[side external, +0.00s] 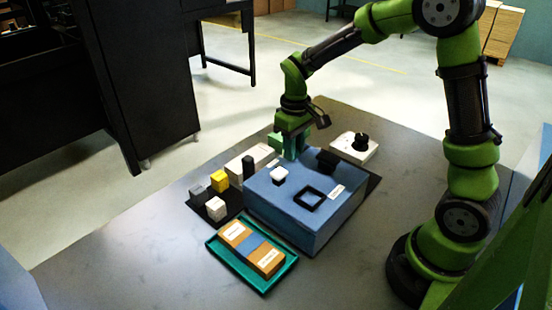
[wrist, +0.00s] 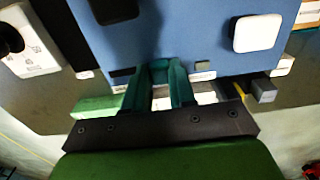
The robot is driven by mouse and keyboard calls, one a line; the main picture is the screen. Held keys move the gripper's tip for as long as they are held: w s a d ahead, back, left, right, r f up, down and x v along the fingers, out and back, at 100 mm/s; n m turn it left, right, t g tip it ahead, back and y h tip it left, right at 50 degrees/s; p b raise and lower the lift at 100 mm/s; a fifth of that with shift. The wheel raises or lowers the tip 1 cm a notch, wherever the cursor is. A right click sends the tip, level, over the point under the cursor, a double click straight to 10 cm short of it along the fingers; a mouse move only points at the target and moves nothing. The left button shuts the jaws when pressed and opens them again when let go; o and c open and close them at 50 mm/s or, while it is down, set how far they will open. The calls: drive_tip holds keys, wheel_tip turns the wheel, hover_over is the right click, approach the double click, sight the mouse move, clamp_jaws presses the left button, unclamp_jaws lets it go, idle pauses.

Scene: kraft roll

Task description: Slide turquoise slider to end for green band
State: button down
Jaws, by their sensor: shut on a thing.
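My gripper (side external: 293,150) points down at the far edge of the blue box, with its dark teal fingers close together. In the wrist view my gripper (wrist: 168,72) is shut around a small teal piece (wrist: 160,65), which appears to be the turquoise slider; the fingers hide most of it. A long white housing (side external: 250,162) runs behind the blue box. White parts also show between and beside the fingers in the wrist view. A green block (side external: 274,140) lies at the far side, and left of the fingers in the wrist view (wrist: 100,106). I cannot make out a green band.
The blue box (side external: 328,225) has a white button (side external: 279,175), a black square frame and a black block on top. A white unit with a black knob (side external: 361,141) is behind it. Yellow, grey and white blocks stand left; a teal tray (side external: 262,288) is in front.

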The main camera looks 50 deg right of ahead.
sight(307, 148)
drive_tip(key=d, duration=0.6)
drive_tip(key=c, duration=0.9)
unclamp_jaws()
drive_tip(key=shift+a, duration=0.1)
drive_tip(key=shift+r, duration=0.15)
wheel_tip(307, 148, up, 17)
drive_tip(key=shift+f, duration=0.15)
